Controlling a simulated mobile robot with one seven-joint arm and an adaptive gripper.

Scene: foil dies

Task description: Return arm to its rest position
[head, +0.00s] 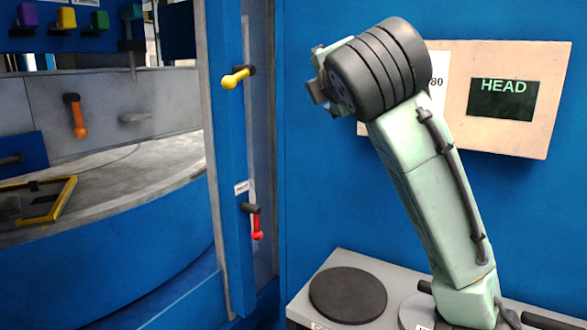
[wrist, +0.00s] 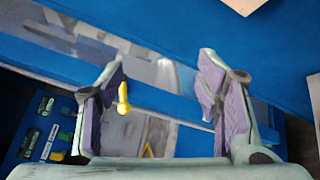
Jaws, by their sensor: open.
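My arm rises from the lower right in the head view, leaning left, with its dark ribbed joint at the top in front of a blue wall. The links beyond that joint are mostly hidden behind it, and my gripper is not clearly seen there. In the wrist view my gripper (wrist: 163,78) is open, its two purple-padded fingers wide apart. No object is held between them. A yellow handle (wrist: 122,97) shows beyond the left finger, apart from it; it also shows in the head view (head: 236,78).
A blue machine with a grey door frame (head: 215,170) stands at left. A red handle (head: 256,224) and an orange handle (head: 78,118) stick out from it. A beige panel with a HEAD display (head: 502,99) hangs behind my arm. A grey ledge bears a dark disc (head: 347,295).

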